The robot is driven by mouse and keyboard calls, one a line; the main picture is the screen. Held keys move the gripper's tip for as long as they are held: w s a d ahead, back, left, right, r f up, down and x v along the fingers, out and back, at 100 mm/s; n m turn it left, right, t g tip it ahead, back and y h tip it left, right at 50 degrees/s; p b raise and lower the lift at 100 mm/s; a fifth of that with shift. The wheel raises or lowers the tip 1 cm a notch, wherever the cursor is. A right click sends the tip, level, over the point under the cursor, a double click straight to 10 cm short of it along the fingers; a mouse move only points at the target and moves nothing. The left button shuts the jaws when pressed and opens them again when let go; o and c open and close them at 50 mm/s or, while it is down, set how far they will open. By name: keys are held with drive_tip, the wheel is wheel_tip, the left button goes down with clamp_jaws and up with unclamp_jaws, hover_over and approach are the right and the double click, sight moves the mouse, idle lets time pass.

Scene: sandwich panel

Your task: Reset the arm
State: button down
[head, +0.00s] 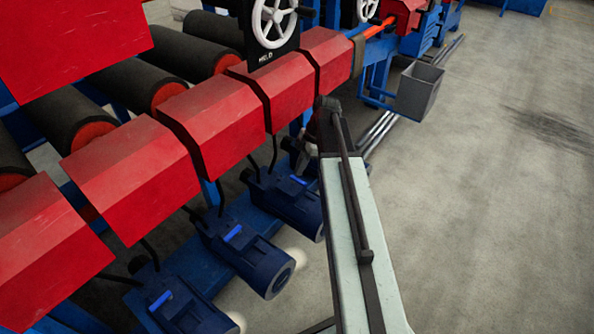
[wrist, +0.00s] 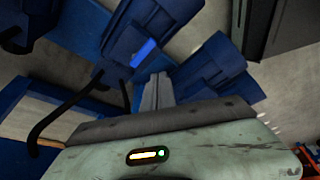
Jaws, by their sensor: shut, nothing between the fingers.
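My arm (head: 345,230) reaches from the bottom of the head view up to the middle, beside the red-covered machine. Its far end bends down near the blue motors, and the gripper there is mostly hidden behind the arm. In the wrist view my gripper (wrist: 157,92) shows as narrow grey fingers close together beyond the pale green wrist housing. It is shut and empty, with blue motors (wrist: 212,73) beyond it. A small yellow and green light is lit on the housing.
Red angled covers (head: 215,118) and black rollers (head: 130,85) run along the left. Blue motors (head: 248,255) stick out low beside my arm. A white handwheel (head: 273,22) stands at the back. A grey bin (head: 419,90) hangs right of it. The concrete floor (head: 500,200) on the right is clear.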

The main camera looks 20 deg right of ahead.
drive_tip(key=v, duration=0.1)
drive_tip(key=p+v, duration=0.1)
drive_tip(key=v, duration=0.1)
drive_tip(key=shift+w, duration=0.25)
drive_tip(key=s+a+m+h, duration=0.1)
drive_tip(key=s+a+m, duration=0.2)
drive_tip(key=a+m, duration=0.25)
drive_tip(key=s+a+f+m+h, duration=0.1)
drive_tip(key=s+a+m+h, duration=0.15)
drive_tip(key=a+m, duration=0.35)
drive_tip(key=s+a+m, duration=0.3)
drive_tip(key=a+m, duration=0.2)
drive_tip(key=a, duration=0.2)
wheel_tip(320, 180, up, 24)
drive_tip(key=p, duration=2.5)
drive_tip(key=shift+d+r+g, duration=0.2)
drive_tip(key=shift+d+g, duration=0.05)
drive_tip(key=shift+g, duration=0.05)
drive_tip(key=shift+f, duration=0.1)
